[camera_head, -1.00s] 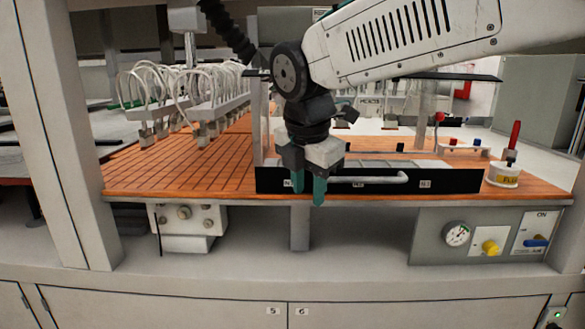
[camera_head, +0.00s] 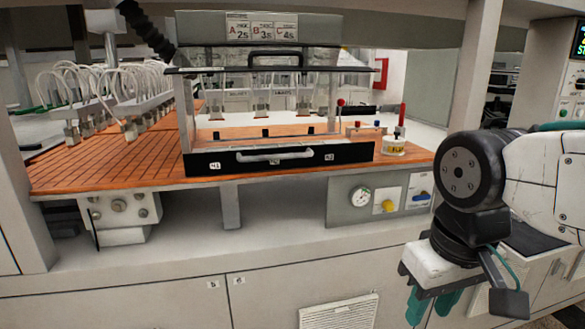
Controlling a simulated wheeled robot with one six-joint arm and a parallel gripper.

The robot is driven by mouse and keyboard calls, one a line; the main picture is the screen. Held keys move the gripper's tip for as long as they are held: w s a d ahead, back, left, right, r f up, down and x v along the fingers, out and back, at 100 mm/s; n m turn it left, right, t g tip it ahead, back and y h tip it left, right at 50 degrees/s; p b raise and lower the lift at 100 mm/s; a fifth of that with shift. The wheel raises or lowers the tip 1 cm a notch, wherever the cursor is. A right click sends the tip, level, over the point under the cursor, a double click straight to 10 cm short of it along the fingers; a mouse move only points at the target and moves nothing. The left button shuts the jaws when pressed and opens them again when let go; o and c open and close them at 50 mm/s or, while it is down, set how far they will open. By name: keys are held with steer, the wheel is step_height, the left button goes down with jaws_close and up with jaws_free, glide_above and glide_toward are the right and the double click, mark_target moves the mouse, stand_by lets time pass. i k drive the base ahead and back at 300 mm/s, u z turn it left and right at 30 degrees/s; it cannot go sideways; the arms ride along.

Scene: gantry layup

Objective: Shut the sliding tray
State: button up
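The sliding tray (camera_head: 225,167) has a long black front with small white number labels, at the front of the orange bench top. A pale bar handle (camera_head: 275,156) runs across the middle of its front. The tray sits under a clear box with a dark lid (camera_head: 205,70). Whether its front is fully flush with the box is hard to tell. My gripper (camera_head: 430,308) is at the lower right, well away from the tray and below bench height. Its two teal fingers point down, apart, with nothing seen between them.
A gauge panel (camera_head: 343,205) with yellow and blue knobs hangs under the bench's right side. A small labelled pot (camera_head: 394,148) stands right of the tray. Hanging cables and clamps (camera_head: 120,105) are at the left. The space before the tray is clear.

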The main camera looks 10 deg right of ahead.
mark_target(261, 157)
steer(key=k, duration=0.9)
steer(key=z, duration=0.8)
steer(key=i, duration=1.2)
steer(key=u, duration=0.3)
